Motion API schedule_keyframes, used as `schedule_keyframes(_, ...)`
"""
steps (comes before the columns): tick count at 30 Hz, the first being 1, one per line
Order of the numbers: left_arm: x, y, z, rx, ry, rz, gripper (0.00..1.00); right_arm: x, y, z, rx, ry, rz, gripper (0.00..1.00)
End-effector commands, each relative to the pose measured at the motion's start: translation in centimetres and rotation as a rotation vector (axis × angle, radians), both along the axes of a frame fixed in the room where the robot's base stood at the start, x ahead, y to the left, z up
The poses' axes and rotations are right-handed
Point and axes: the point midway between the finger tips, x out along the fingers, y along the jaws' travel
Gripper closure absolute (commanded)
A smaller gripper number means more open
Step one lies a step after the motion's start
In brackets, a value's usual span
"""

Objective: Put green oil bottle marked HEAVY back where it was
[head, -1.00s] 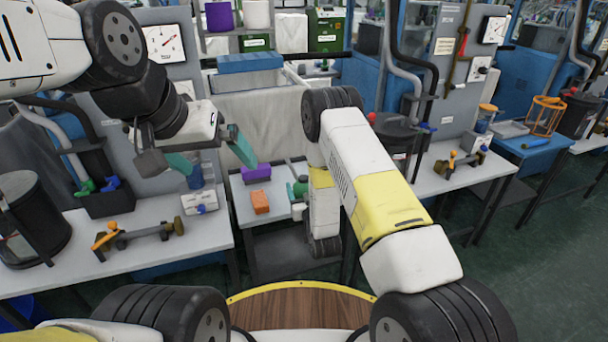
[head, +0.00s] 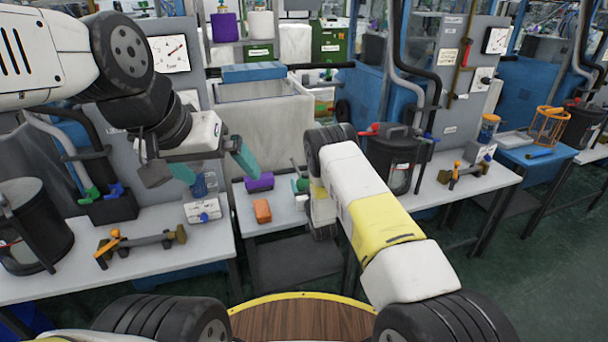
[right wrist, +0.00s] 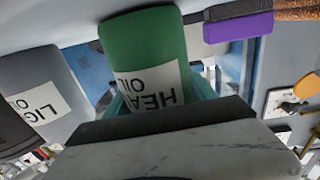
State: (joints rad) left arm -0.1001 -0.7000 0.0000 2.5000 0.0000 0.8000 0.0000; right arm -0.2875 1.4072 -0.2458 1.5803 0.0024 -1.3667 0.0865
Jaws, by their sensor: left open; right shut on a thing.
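The green bottle marked HEAVY OIL (right wrist: 145,50) fills the middle of the right wrist view. My right gripper (right wrist: 158,97) is shut on it, with teal fingers at its sides. In the head view a green part of the bottle (head: 300,185) shows beside my right wrist over the small middle table (head: 285,226); my arm hides the rest. I cannot tell whether its base touches the table. A grey bottle marked as light oil (right wrist: 45,95) is left of it in the right wrist view. My left gripper (head: 213,166) is open and empty above the left bench.
A purple block (head: 259,181) and an orange block (head: 262,211) lie on the middle table, left of my right gripper. A large pale bin (head: 265,128) stands behind. The left bench (head: 60,288) holds a clamp-like tool (head: 140,241) and a dark canister (head: 35,228).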

Motion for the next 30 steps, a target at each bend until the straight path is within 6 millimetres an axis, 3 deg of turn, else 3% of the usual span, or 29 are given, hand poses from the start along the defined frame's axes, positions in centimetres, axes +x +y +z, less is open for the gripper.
schedule_keyframes(10,0.0,0.0,0.0,0.000,0.000,0.000,0.00,0.0,0.0,-0.3,0.002,-0.003,-0.001,0.91)
schedule_keyframes(11,0.0,0.0,0.0,0.000,0.000,0.000,0.00,0.0,0.0,-0.4,0.001,-0.002,-0.001,0.34)
schedule_keyframes(14,0.0,0.0,0.0,0.000,0.000,0.000,0.00,0.0,0.0,-0.4,0.000,-0.002,-0.001,0.14)
schedule_keyframes(25,0.0,0.0,0.0,0.000,0.000,0.000,0.00,0.0,0.0,0.0,0.002,-0.003,0.000,0.14)
schedule_keyframes(30,0.0,0.0,0.0,0.000,0.000,0.000,0.00,-2.1,-0.6,-0.1,0.001,0.000,-0.001,0.14)
